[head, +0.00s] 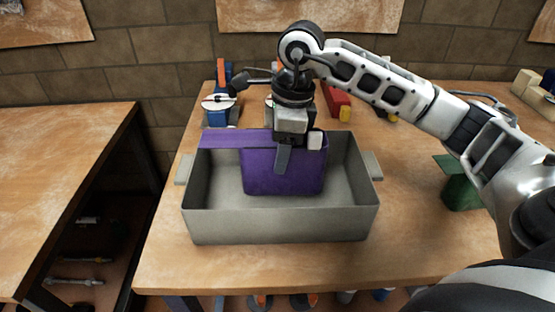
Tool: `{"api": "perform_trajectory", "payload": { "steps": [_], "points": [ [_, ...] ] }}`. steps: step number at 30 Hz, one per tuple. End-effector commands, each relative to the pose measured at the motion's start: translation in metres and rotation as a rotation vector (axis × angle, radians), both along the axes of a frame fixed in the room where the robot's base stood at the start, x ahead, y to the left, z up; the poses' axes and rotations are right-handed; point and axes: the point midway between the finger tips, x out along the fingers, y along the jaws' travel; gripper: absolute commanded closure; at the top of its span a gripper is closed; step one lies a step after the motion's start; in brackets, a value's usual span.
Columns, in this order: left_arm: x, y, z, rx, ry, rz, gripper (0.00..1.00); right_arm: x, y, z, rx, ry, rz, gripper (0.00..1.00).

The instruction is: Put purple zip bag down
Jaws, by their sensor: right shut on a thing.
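The purple zip bag (284,176) is upright inside a grey open tray (280,226). A purple flap or strap (228,141) stretches from its top to the left, over the tray's back left. My right gripper (284,160) points down from above and is shut on the bag near its top edge. The gripper covers part of the bag's upper front. I cannot tell whether the bag touches the tray floor. My left gripper is not in view.
The tray stands on a wooden table (420,235) with free room in front. Behind it are a blue and orange object (221,108) and a red object with yellow (337,103). A green object (461,190) is at right. Another wooden table (60,150) stands at left across a gap.

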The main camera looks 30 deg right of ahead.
Motion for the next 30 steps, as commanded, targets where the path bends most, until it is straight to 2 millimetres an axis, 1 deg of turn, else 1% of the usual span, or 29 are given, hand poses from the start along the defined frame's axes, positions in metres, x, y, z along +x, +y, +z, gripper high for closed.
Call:
{"api": "perform_trajectory", "payload": {
  "steps": [3,6,9,17,20,21,23,30],
  "points": [
    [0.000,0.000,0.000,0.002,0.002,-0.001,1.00,0.007,0.005,-0.009,0.002,0.002,0.001,0.88],
    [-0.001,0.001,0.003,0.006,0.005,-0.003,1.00,0.005,0.004,-0.025,0.000,0.004,0.001,0.88],
    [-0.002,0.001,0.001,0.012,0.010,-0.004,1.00,0.006,0.004,-0.037,0.000,0.002,0.000,0.88],
    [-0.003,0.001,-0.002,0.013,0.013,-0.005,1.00,0.006,0.004,-0.039,0.001,-0.001,0.001,0.88],
    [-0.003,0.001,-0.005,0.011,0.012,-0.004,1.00,0.006,0.004,-0.043,0.001,-0.001,0.001,0.88],
    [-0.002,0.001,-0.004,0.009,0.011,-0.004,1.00,0.006,0.003,-0.042,0.000,0.001,0.001,0.42],
    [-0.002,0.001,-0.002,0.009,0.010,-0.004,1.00,0.006,0.004,-0.042,0.000,0.001,0.001,0.26],
    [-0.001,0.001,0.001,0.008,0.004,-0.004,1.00,0.006,0.003,-0.042,0.001,0.001,0.000,0.26]
  ]
}}
